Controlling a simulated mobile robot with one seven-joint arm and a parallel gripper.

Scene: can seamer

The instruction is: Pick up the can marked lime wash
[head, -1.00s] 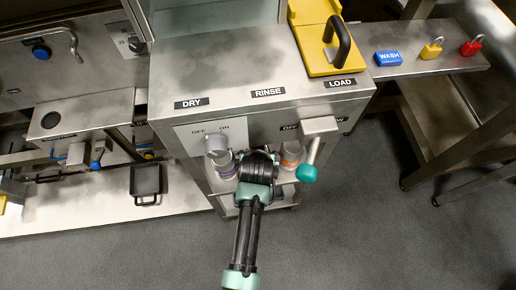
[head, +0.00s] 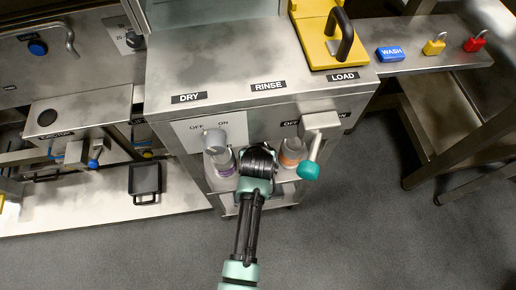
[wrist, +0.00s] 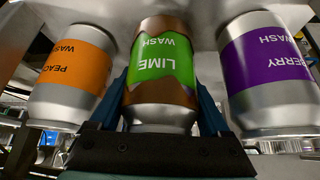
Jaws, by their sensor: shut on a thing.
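The lime wash can (wrist: 160,95) is upside down in the wrist view, with a green label and ragged copper-brown bands above and below it. My gripper (wrist: 164,112) has one blue finger on each side of this can and is shut on it. In the head view my gripper (head: 257,162) reaches under the front of the steel machine and hides the lime wash can.
An orange peach wash can (wrist: 68,80) and a purple can ending in "berry wash" (wrist: 268,75) stand close on either side. In the head view, a teal-knobbed lever (head: 309,170) and a grey knob (head: 215,142) stick out near my gripper.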

